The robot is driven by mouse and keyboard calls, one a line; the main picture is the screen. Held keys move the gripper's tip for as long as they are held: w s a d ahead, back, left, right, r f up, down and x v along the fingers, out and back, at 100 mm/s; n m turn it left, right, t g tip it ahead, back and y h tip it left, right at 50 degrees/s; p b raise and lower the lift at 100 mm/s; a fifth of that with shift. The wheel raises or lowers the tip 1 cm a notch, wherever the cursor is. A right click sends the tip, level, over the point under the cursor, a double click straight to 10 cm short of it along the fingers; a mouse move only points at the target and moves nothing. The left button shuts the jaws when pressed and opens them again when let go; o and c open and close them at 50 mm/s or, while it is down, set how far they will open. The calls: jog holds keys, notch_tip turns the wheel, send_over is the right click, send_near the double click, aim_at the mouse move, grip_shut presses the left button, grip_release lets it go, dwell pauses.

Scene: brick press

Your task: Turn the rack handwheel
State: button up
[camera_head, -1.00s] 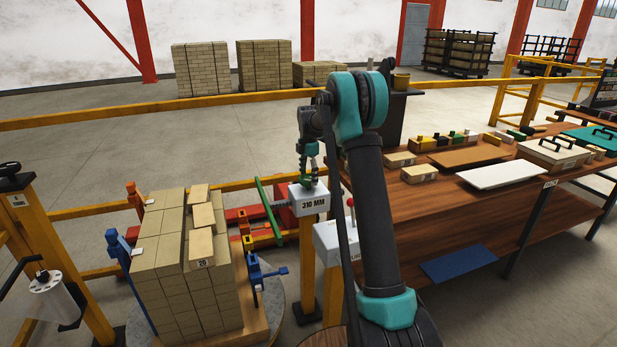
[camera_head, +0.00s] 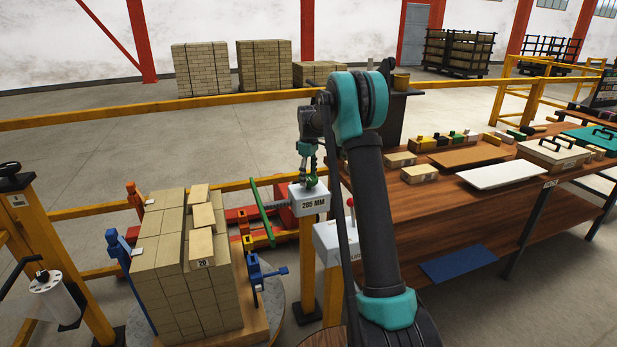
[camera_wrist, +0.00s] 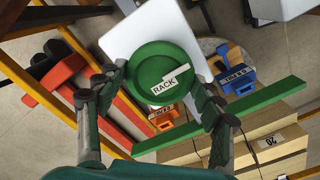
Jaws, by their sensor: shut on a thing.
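The rack handwheel is a round green wheel (camera_wrist: 160,78) labelled RACK, on a light grey box (camera_wrist: 155,28) in the wrist view. In the head view the box (camera_head: 309,201) stands on a yellow post, and its face seems to read 285 MM. My gripper (camera_wrist: 163,92) has one finger on each side of the wheel and is shut on it. In the head view my gripper (camera_head: 308,174) points down over the box, covering much of the wheel. A long green bar (camera_head: 263,213) stands left of the box, beside the brick stack.
The brick stack (camera_head: 170,262) stands on a wooden board, with blue clamps (camera_head: 256,271) at its side. A second grey box (camera_head: 328,240) with a red-knobbed lever is right of the wheel. A wooden workbench (camera_head: 450,205) fills the right. Yellow rails (camera_head: 200,106) run behind.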

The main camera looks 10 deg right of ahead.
jog(key=m, duration=1.4)
jog(key=shift+m, duration=0.3)
jog(key=m, duration=2)
jog(key=shift+m, duration=0.4)
jog(key=m, duration=0.4)
jog(key=shift+m, duration=0.3)
